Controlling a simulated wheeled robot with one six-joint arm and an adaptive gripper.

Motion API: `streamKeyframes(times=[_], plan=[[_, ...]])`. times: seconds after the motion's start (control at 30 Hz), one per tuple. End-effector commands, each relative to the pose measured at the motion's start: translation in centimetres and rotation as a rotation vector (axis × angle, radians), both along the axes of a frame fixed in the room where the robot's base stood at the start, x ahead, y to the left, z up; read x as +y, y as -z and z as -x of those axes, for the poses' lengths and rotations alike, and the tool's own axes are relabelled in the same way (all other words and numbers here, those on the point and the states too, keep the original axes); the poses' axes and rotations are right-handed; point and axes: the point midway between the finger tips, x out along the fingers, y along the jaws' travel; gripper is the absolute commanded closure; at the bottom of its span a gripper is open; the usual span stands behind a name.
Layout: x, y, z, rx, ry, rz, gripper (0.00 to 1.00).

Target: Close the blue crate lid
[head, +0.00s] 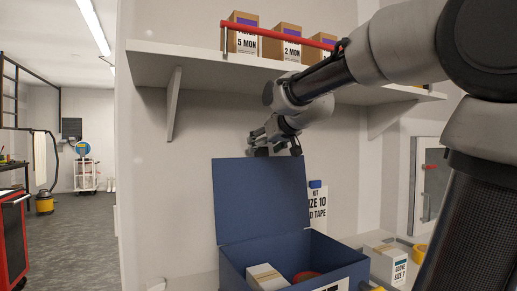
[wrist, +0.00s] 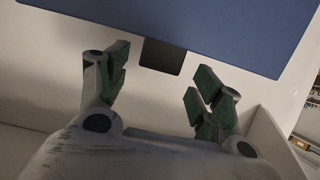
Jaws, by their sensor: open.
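The blue crate (head: 290,250) stands on the bench with its lid (head: 262,198) raised open, tilted slightly back. Inside the crate are a pale box (head: 267,277) and a red round item (head: 306,276). My gripper (head: 274,150) is just above and behind the lid's top edge, near its middle. In the wrist view my gripper (wrist: 159,95) has its green-padded fingers spread apart with nothing between them. The lid's blue panel (wrist: 200,28) fills the top of that view, with a dark tab at its edge between the fingertips. I cannot tell whether the fingers touch the lid.
A shelf (head: 200,60) above holds several cardboard boxes (head: 241,35) behind a red rail. The wall is close behind the lid.

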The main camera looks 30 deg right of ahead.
Motion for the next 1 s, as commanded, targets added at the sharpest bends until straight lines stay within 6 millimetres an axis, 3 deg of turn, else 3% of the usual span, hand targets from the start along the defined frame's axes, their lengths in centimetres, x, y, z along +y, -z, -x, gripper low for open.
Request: streamKeyframes(times=[0.2, 0.53, 0.9, 1.0], plan=[[0.0, 1.1, -2.5, 0.002, 0.0, 0.0, 0.34], [0.0, 1.2, -2.9, 0.001, 0.0, 0.001, 0.34], [0.0, 1.3, -2.8, 0.001, 0.0, 0.0, 1.0], [0.0, 1.2, -2.9, 0.001, 0.0, 0.0, 1.0]])
